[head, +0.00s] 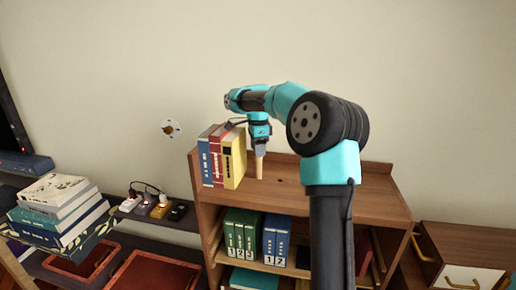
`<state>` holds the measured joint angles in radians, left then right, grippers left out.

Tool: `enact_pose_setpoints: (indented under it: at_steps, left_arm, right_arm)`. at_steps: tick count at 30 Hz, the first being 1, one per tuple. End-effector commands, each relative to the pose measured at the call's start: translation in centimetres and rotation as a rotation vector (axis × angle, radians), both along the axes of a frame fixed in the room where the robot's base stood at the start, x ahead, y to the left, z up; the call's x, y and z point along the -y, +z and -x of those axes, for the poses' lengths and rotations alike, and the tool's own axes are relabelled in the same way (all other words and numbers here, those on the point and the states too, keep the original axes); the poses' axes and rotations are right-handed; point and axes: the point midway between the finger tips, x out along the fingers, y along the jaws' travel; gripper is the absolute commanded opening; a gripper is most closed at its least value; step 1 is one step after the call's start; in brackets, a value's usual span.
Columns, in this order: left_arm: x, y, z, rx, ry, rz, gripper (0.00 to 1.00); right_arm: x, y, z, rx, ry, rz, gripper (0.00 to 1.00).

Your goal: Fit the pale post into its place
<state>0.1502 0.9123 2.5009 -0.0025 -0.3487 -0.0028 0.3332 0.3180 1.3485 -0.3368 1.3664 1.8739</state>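The pale post (259,168) is a short light-wood peg, upright over the top board of the wooden bookshelf (330,195). My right gripper (260,153) points straight down and is shut on the post's upper end. The post's lower end is at or just above the board; I cannot tell whether it touches. A small dark spot (278,181) shows on the board just right of the post and nearer to me; it is too small to tell if it is a hole. My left gripper is not in view.
Blue, red and yellow books (233,162) stand upright close left of the post. A book stack (60,205) and a dark ledge with small plugs (150,205) are at left. The top board's right side is clear.

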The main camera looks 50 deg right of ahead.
Motion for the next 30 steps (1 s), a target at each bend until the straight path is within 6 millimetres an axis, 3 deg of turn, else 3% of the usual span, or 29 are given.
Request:
enact_pose_setpoints:
  at_steps: [14,20,30]
  left_arm:
    - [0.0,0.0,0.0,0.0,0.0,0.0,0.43]
    - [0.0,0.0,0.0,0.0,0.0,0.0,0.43]
    - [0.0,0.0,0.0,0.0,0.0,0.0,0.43]
  right_arm:
    - [0.0,0.5,-0.1,-0.002,0.001,-0.001,0.57]
    - [0.0,3.2,0.0,0.001,0.0,0.0,0.57]
    - [0.0,9.5,-0.1,0.003,0.0,0.001,0.57]
